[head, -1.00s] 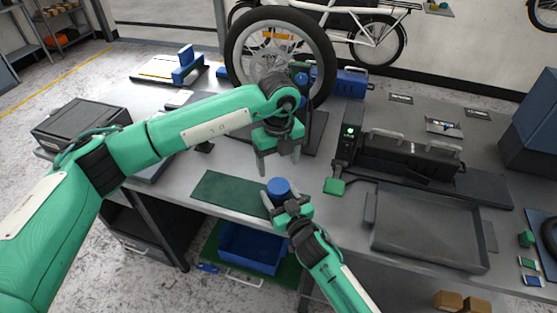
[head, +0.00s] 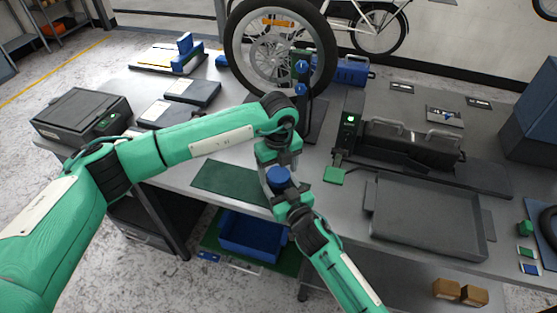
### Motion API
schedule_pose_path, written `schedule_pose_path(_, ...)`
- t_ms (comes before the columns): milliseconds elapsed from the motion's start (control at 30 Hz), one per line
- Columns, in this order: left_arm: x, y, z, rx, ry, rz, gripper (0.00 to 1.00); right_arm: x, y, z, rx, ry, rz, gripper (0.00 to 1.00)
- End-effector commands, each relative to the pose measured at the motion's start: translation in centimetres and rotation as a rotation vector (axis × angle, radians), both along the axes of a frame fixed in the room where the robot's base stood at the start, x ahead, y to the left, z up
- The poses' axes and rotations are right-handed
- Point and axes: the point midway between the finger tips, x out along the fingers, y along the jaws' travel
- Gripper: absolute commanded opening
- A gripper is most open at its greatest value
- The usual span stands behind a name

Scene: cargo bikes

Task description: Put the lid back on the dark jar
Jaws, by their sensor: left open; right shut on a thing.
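A blue round-topped thing (head: 278,176) stands upright in my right gripper (head: 281,190), above the front edge of the workbench. Its lower part is hidden, and I cannot tell whether it is the jar, its lid or both together. No separate dark jar or loose lid can be made out. My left gripper (head: 274,172) is open and points down right at the blue thing. Its fingers are close around or beside the top; I cannot tell whether they touch it.
A dark green mat (head: 232,183) lies on the grey workbench below the grippers. A bicycle wheel (head: 280,52) stands behind. A black machine (head: 408,148) and a grey tray (head: 430,222) are at right. A blue bin (head: 250,236) sits under the bench's front edge.

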Motion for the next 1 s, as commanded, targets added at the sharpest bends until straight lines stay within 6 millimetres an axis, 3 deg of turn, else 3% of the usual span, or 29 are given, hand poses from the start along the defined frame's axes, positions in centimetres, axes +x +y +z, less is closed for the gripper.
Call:
schedule_pose_path(333,0.02,0.0,-0.43,0.0,-0.001,0.0,0.73,-0.01,0.0,-0.04,0.0,0.001,0.0,0.0)
schedule_pose_path(567,0.02,0.0,-0.41,0.0,-0.001,0.0,0.3,0.0,-0.01,-0.03,0.0,0.001,0.0,0.0)
schedule_pose_path(600,0.02,0.0,-0.41,0.0,-0.001,0.0,0.28,0.0,-0.01,-0.03,0.0,0.001,0.0,0.0)
schedule_pose_path(833,0.04,0.0,-0.37,0.0,-0.001,-0.057,0.27,0.0,-0.01,-0.03,0.0,0.001,0.0,0.0)
schedule_pose_path(1000,0.06,0.0,-0.39,0.001,-0.002,-0.299,0.27,0.01,-0.02,-0.03,0.0,0.001,0.0,0.0)
